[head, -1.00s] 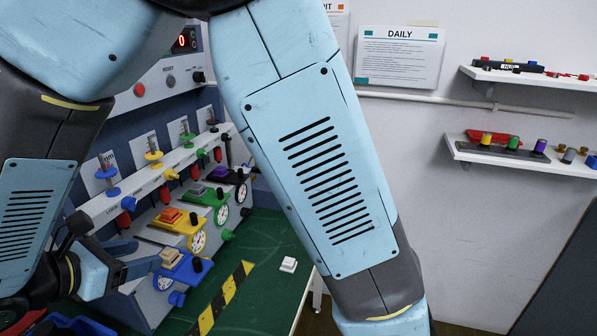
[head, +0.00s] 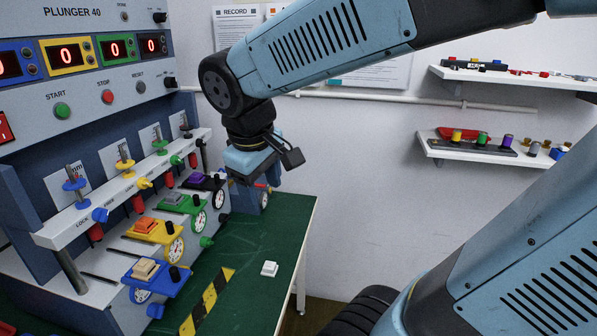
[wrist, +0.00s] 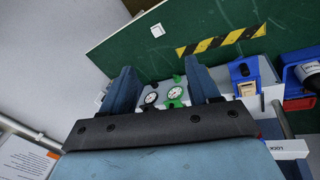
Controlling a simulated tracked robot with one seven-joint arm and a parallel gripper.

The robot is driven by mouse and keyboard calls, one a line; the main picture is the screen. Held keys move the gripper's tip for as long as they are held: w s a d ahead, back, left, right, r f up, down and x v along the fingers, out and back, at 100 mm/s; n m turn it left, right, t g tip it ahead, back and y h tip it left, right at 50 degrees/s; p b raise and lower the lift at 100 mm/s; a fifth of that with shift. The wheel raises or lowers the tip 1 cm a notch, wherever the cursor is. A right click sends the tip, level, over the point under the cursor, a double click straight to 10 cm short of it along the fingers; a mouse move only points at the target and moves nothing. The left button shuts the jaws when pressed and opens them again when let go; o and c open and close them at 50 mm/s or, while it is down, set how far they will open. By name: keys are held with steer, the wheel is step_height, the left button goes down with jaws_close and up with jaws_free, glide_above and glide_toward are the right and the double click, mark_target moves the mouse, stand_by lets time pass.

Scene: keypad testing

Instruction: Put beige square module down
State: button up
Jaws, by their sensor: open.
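The beige square module (head: 145,268) sits on the blue carriage (head: 170,284) at the near end of the test bench. My gripper (head: 262,183) is well away from it, up at the far end of the bench near the purple station. In the wrist view my gripper (wrist: 163,82) has its two blue fingers spread wide with nothing held between them.
A white square piece (head: 269,268) lies on the green tabletop (head: 262,235), right of the yellow-black stripe (head: 209,301). Wall shelves (head: 490,149) hold small parts. The tabletop around the white piece is clear.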

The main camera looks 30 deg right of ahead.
steer(key=s+d+r+m+t+y, duration=0.2)
steer(key=s+d+r+m+t, duration=0.1)
steer(key=d+m, duration=0.2)
steer(key=shift+s+d+m, duration=0.15)
steer(key=shift+d+m, duration=0.25)
steer(key=shift+m, duration=0.1)
stand_by(0.9)
steer(key=shift+c, duration=0.4)
